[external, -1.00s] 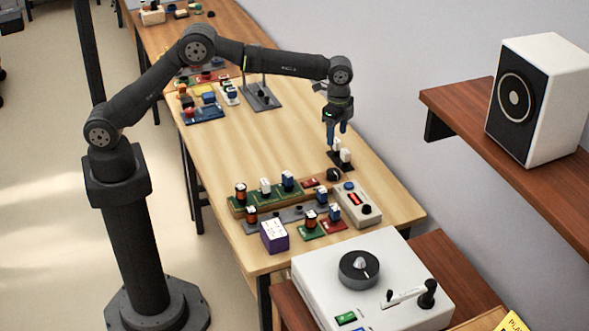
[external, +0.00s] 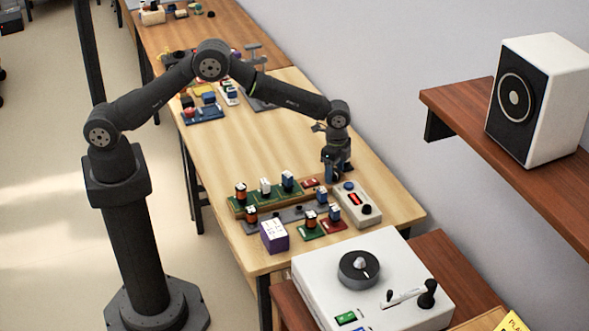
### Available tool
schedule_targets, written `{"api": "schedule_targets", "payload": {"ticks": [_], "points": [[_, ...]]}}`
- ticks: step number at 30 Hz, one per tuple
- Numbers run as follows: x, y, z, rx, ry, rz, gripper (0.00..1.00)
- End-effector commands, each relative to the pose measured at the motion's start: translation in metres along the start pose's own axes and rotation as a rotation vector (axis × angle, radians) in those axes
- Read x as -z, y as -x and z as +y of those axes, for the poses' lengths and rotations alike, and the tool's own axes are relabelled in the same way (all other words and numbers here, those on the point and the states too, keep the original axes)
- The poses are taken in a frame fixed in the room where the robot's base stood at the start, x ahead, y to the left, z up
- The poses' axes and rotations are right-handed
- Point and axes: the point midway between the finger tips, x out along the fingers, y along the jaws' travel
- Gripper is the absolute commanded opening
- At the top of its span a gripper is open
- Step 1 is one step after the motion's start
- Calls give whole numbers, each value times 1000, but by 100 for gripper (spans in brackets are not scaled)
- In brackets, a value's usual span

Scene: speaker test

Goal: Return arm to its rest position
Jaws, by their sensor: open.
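My gripper (external: 331,172) points down over the right part of the wooden table, close behind the light grey box with a red display (external: 357,203). It is open. My arm arches from its dark column on the left, over the table, to the gripper. The gripper hides the spot where small white parts stood on a dark base, so I cannot tell whether its fingers touch anything there.
Several small modules sit on a green board (external: 266,200) and a grey rail (external: 286,217) in front. A purple box (external: 274,236) stands near the table edge. A white turntable (external: 372,276) is at the front; a speaker (external: 538,98) stands on a wall shelf. The table's middle is clear.

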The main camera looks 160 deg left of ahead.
Motion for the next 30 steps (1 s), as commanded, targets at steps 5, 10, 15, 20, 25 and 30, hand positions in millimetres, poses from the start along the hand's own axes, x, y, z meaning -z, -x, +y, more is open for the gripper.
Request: {"api": "schedule_targets", "payload": {"ticks": [5, 10, 15, 20, 25, 30], "points": [[0, 0, 0, 0, 2, 0, 60], [0, 3, 0, 0, 1, 0, 60], [1, 22, 0, 2, 0, 3, 60], [1, 53, 0, 2, 0, 3, 60], [1, 87, 0, 2, 0, 3, 60], [1, 120, 0, 2, 0, 3, 60]]}}
